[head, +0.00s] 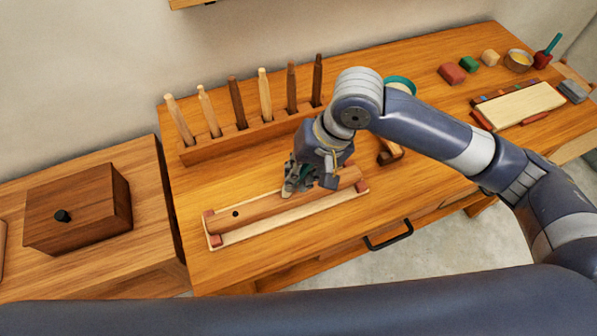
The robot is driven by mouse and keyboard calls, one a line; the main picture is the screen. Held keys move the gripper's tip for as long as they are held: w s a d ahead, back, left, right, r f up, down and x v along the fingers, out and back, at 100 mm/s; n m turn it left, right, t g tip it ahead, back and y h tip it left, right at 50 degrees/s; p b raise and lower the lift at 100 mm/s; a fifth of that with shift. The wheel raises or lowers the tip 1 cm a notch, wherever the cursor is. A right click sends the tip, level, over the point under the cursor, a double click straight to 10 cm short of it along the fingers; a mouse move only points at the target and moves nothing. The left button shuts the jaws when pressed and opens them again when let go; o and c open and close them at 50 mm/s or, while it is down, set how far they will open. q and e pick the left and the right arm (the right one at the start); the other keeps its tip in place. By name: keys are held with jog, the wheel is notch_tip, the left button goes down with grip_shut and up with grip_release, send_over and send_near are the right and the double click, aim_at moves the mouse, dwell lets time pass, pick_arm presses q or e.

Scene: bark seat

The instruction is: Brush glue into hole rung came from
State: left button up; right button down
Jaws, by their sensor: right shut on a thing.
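A long round wooden rail (260,208) lies in a shallow pale tray (255,232) with reddish blocks at its corners. One dark round hole (235,213) shows near the rail's left end. My right gripper (295,188) points down over the middle-right of the rail. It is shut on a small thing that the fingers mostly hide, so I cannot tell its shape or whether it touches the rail. The gripper and wrist cover part of the rail, so any hole there is hidden. Several upright rungs (265,93) stand in a wooden rack (235,143) behind. My left gripper is not in view.
A teal-rimmed round item (400,83) is partly behind my right arm. A yellow-filled bowl (518,61), coloured blocks (451,74) and a pale board (520,106) are at the right. A lidded wooden box (80,208) stands at the left. Bare bench lies left of the tray.

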jog(key=shift+f, duration=0.45)
dwell(0.4)
jog(key=shift+s+f+p, duration=0.1)
jog(key=shift+f+p, duration=0.05)
jog(key=shift+p, duration=0.4)
dwell(2.4)
notch_tip(320, 180, up, 7)
jog(key=p, duration=0.9)
jog(key=shift+r+p, duration=0.2)
jog(key=shift+p, duration=0.15)
jog(key=shift+f, duration=0.1)
